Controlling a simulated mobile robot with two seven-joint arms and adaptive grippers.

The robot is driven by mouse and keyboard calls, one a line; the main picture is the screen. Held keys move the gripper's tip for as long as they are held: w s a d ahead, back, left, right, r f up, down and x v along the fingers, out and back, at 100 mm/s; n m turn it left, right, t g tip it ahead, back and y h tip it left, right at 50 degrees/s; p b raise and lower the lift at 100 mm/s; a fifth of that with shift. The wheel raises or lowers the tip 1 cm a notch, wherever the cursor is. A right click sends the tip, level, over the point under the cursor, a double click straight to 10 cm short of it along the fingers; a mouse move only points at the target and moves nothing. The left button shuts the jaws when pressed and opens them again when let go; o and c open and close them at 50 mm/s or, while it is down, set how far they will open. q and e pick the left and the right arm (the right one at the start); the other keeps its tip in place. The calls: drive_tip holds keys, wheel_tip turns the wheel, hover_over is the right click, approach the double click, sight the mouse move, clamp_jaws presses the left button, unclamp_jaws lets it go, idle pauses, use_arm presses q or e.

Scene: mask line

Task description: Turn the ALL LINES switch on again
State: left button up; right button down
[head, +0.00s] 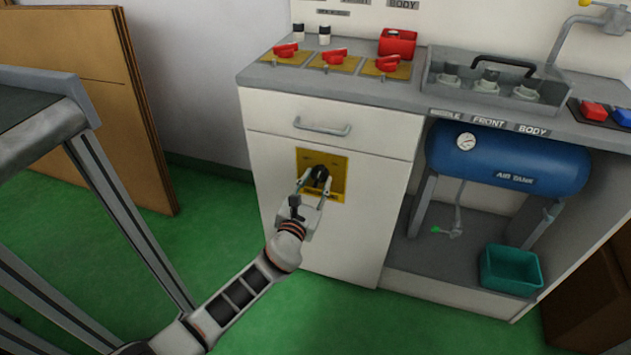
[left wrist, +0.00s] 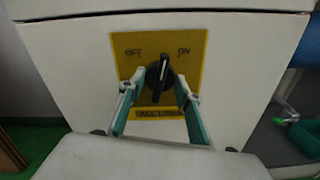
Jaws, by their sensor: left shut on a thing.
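The ALL LINES switch is a black rotary knob (head: 319,173) on a yellow plate (head: 337,190) on the white cabinet door. In the left wrist view the knob (left wrist: 158,78) stands between the OFF mark at upper left and the ON mark at upper right. Its pointer is near upright, leaning a little toward ON. My left gripper (head: 315,184) is in front of the plate, its two fingers on either side of the knob, shut on it. In the left wrist view the fingers (left wrist: 158,98) partly cover the plate and the ALL LINES label. My right gripper is not in view.
Above the door are a drawer handle (head: 321,128) and a grey counter with several red valve handles (head: 334,56). A blue air tank (head: 510,160) and a teal bin (head: 511,270) are at right. A grey-topped stand (head: 35,120) is at left. Green floor lies between.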

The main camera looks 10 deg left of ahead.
use_arm(q)
drive_tip(key=shift+r+m, duration=0.15)
drive_tip(key=shift+m, duration=0.85)
drive_tip(key=shift+m+p, duration=0.5)
drive_tip(key=shift+m, duration=1.4)
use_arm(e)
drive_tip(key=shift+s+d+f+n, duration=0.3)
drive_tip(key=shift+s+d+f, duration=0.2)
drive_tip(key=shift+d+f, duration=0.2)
use_arm(q)
drive_tip(key=shift+f+m, duration=0.25)
drive_tip(key=shift+m, duration=0.05)
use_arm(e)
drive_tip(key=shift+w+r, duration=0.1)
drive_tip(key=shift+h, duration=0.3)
use_arm(q)
drive_tip(key=o, duration=1.1)
